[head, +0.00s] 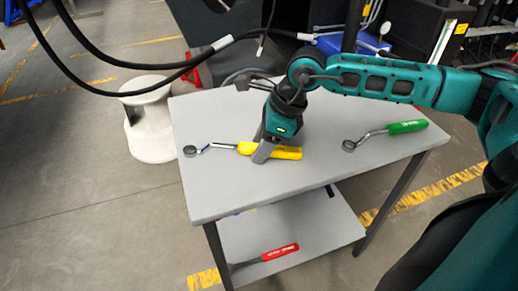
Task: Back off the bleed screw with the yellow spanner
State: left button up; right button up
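The yellow spanner (287,153) lies on the grey table top, its ring head (190,151) pointing left. My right gripper (261,144) reaches down over its yellow handle, with one finger on the near side and the other partly hidden behind. The fingers are at the handle, but whether they press on it or stand slightly apart I cannot tell. My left gripper is out of view. I cannot make out the bleed screw.
A green-handled spanner (405,127) lies at the right on the table (215,195). A red-handled tool (280,252) is on the lower shelf (320,235). A white stool (150,125) stands left of the table. Black hoses (105,78) hang at the upper left.

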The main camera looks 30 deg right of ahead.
grip_shut()
dwell(0.5)
jog(key=shift+r+p, duration=0.3)
jog(key=shift+p, duration=0.1)
notch_tip(320, 180, up, 20)
jog(key=p, duration=0.3)
